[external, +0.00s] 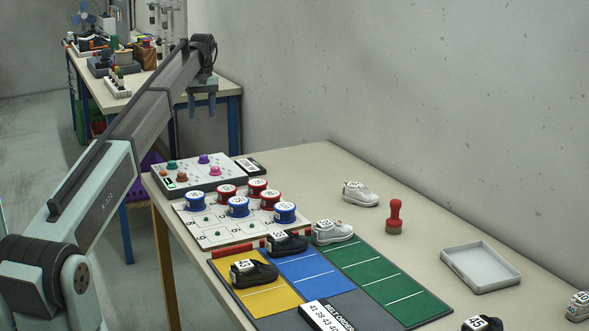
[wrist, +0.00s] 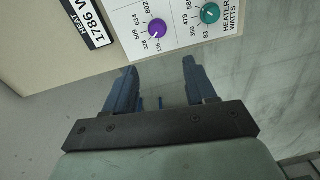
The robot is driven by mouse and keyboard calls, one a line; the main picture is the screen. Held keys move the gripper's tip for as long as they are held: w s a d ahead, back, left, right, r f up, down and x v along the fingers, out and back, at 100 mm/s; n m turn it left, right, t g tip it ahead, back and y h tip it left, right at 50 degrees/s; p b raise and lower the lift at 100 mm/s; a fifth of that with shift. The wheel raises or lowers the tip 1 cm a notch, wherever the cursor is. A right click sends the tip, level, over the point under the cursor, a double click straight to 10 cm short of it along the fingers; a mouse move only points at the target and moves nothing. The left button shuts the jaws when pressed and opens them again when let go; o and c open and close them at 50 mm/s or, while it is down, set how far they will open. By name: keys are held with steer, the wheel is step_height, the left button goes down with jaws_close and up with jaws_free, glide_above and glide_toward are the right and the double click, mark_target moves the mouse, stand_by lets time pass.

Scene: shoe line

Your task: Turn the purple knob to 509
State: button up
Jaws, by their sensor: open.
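The purple knob (wrist: 157,28) sits on a white panel (wrist: 122,24) in the wrist view, with 136, 328, 509, 634 and 802 printed around it. Its white mark points to the lower left, near 328; the exact setting is hard to tell. The knob also shows at the back of the panel in the external view (external: 203,158). My gripper (wrist: 160,68) is open and empty, its fingers apart and short of the knob in the wrist view. In the external view my gripper (external: 202,103) hangs above and behind the panel, touching nothing.
A teal knob (wrist: 209,13) is right of the purple one. A pink knob (external: 215,171) is also on the panel. A black-framed label (wrist: 83,22) reading 1786 W lies beside it. Red and blue round-topped items (external: 238,206) stand in front. Air around my gripper is clear.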

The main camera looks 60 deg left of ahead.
glide_toward(203, 156)
step_height(203, 156, down, 8)
steer(key=shift+s, duration=0.15)
stand_by(0.5)
steer(key=shift+c, duration=0.3)
jaws_close()
